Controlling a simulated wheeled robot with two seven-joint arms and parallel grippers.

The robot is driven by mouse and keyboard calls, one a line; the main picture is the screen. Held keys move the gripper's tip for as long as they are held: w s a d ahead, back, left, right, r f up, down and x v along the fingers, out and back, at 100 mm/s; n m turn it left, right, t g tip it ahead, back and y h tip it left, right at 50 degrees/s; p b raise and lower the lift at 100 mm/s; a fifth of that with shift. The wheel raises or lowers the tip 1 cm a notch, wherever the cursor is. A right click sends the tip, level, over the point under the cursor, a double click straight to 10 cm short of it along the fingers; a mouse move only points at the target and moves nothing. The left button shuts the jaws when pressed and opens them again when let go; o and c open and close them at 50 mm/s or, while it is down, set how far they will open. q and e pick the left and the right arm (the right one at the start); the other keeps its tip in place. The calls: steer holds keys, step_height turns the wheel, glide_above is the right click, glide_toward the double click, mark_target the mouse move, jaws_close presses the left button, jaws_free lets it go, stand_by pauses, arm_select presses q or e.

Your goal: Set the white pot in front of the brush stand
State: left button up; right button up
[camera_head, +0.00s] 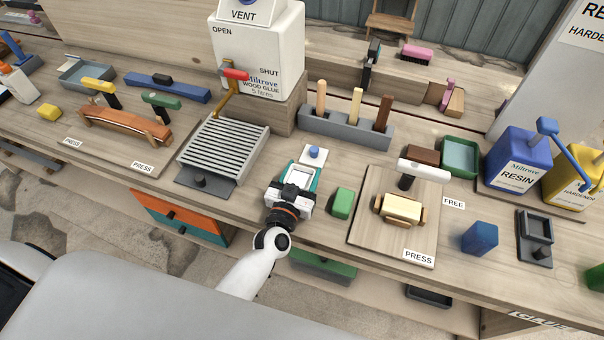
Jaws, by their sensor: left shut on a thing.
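My left gripper (291,193) reaches in from the bottom centre and is shut on the white pot (298,175), a small square open-topped pot with teal beside its walls. The brush stand (346,130) is a long grey block behind it to the right, with several upright wooden handles. A white square piece with a blue knob (314,154) lies between the pot and the stand. The gripper hides the pot's near side and underside, so I cannot tell whether it touches the bench. My right gripper is not in view.
A slatted grey rack (224,148) is left of the pot, below the white wood glue container (257,50). A green block (342,203) stands close on the right, then a press board (375,245). Blue resin (517,160) and yellow hardener cans stand farther right.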

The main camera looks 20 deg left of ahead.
arm_select(q)
steer(key=shift+f, duration=0.2)
steer(key=o, duration=1.1)
steer(key=shift+r, duration=0.1)
steer(key=shift+r, duration=0.2)
steer(key=s, duration=0.5)
steer(key=s+b, duration=0.1)
steer(key=s, duration=0.5)
steer(key=shift+a+f, duration=0.2)
steer(key=shift+s+r, duration=0.15)
steer(key=shift+s, duration=0.4)
